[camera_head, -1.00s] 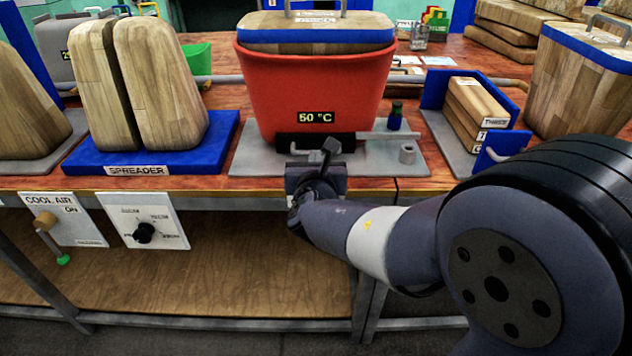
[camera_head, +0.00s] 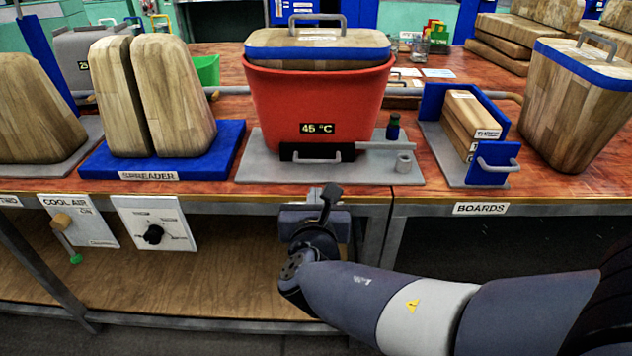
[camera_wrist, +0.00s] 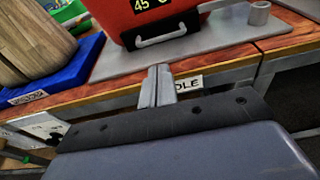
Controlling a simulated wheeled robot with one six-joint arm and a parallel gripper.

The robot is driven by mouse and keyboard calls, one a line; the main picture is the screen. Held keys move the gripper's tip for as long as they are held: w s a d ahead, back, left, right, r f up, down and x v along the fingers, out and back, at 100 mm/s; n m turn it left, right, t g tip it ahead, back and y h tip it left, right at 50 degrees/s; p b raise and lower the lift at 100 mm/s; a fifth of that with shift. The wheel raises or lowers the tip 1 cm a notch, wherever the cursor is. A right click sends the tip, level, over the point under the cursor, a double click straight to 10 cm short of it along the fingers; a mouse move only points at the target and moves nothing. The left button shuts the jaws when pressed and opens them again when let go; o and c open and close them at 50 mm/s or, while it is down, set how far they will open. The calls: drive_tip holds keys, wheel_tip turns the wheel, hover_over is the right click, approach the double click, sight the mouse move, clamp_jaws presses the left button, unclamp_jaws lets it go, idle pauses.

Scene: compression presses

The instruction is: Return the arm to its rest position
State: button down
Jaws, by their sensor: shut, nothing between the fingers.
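My gripper (camera_wrist: 157,86) is shut and empty in the wrist view, its fingers together in front of the table edge. In the head view my arm reaches in from the lower right, and the wrist hangs just in front of the table's front edge, below the red press tub (camera_head: 318,105). The tub reads 45 °C and has a wooden lid with a blue rim and grey handle. In the wrist view the tub's front handle (camera_wrist: 160,38) lies beyond the fingers, apart from them.
The blue spreader (camera_head: 160,165) with two wooden blocks stands left of the tub. A blue board holder (camera_head: 500,163) and a wooden bucket-shaped block (camera_head: 575,105) stand right. A dial panel (camera_head: 153,223) and cool air panel (camera_head: 80,220) hang on the table front. The lower shelf (camera_head: 200,285) is bare.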

drive_tip(key=shift+s+r, duration=0.1)
drive_tip(key=shift+s, duration=0.55)
